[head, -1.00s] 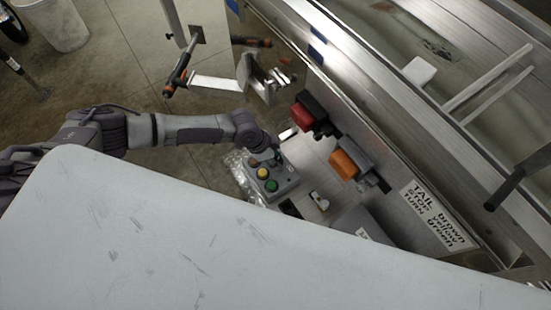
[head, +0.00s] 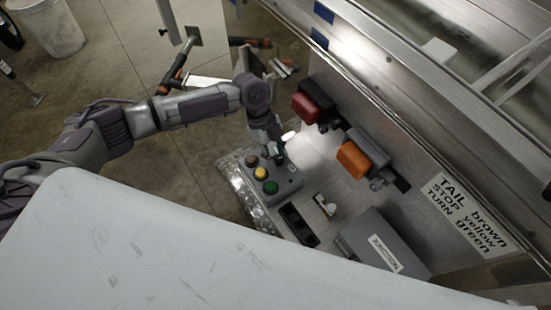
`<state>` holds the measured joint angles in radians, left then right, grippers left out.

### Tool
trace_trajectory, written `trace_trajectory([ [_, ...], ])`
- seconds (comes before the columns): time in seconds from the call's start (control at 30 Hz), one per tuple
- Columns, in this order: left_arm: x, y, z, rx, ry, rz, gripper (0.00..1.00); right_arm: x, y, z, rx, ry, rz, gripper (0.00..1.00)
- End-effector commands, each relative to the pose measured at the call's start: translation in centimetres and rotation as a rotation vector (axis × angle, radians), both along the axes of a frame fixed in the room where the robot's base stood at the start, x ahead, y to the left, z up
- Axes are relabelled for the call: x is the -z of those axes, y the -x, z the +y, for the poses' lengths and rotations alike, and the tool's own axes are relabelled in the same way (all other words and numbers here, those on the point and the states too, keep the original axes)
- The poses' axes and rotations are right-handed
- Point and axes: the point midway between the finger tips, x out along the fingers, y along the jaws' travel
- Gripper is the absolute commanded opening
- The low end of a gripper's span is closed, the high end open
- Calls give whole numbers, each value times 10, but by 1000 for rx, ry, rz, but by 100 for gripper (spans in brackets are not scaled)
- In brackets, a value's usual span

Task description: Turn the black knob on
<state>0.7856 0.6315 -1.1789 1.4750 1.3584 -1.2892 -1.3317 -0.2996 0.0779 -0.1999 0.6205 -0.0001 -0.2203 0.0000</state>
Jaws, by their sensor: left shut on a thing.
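A grey control box (head: 290,186) sits on the metal trailer surface, with a dark red button (head: 251,161), a yellow button (head: 261,173) and a green button (head: 270,187) in a row. My left gripper (head: 279,157) reaches down to the box's far edge, beside the buttons. It is shut on the black knob there, which is mostly hidden by the fingers, so which way the knob points cannot be told. My right gripper is not in view.
A red lamp (head: 307,106) and an orange lamp (head: 354,159) stand behind the box. A small white switch (head: 327,206), a black holder (head: 298,224) and a grey junction box (head: 392,246) lie to the right. A white panel (head: 160,240) fills the front.

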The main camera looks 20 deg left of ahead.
Motion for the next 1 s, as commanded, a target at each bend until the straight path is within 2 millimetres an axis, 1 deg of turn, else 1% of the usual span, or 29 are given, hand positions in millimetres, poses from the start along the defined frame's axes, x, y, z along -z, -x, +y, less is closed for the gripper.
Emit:
trace_trajectory([
  [0.03,3,-2,-1,43,1,-3,0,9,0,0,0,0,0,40],
  [0.1,3,-2,-1,110,1,-2,0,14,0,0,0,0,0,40],
  [0.5,2,-4,-3,443,-1,-3,0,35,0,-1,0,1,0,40],
  [0.7,1,-4,-3,549,0,-3,0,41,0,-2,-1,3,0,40],
  [1.0,0,-4,-3,620,-1,-3,0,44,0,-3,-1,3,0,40],
])
